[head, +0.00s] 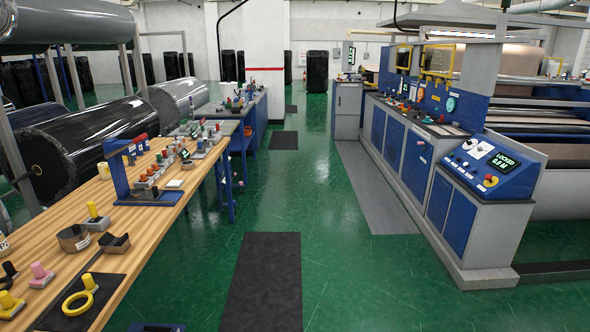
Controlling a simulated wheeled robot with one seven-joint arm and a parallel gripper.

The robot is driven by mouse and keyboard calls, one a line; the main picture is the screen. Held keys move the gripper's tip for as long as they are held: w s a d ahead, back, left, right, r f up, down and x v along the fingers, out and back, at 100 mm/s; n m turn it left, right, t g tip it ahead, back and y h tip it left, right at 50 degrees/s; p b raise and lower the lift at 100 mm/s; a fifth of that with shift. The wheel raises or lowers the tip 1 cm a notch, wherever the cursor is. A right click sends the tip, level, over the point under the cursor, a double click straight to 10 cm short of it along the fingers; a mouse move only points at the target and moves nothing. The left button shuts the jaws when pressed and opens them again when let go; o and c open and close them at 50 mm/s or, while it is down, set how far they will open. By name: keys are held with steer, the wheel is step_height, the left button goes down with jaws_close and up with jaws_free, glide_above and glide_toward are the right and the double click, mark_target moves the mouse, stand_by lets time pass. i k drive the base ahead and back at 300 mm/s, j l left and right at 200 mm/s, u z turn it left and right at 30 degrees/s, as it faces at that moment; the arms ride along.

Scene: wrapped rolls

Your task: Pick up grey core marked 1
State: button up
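I cannot make out a core clearly marked 1. My gripper is not in view.
A yellow ring (77,303) lies on a dark mat at the table's near end, with knobbed blocks around it. A blue stand (122,170) is farther back. A control console (490,165) stands right.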

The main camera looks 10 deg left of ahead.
mark_target(171, 150)
steer(key=i, duration=2.8)
steer(key=i+u, duration=0.25)
steer(key=i, duration=0.2)
steer(key=i+l+u, duration=0.25)
steer(key=i, duration=0.2)
steer(key=i+l+u, duration=0.2)
steer(key=i, duration=0.25)
steer(key=i+l+u, duration=0.45)
steer(key=u, duration=0.15)
steer(key=i+l+u, duration=0.45)
steer(key=l+u, duration=0.25)
steer(key=i+l+u, duration=0.15)
steer(key=l+u, duration=0.55)
steer(key=i+l+u, duration=0.1)
steer(key=l+u, duration=0.2)
steer(key=l, duration=0.2)
steer(key=l+u, duration=0.25)
steer(key=l, duration=0.45)
steer(key=k, duration=0.05)
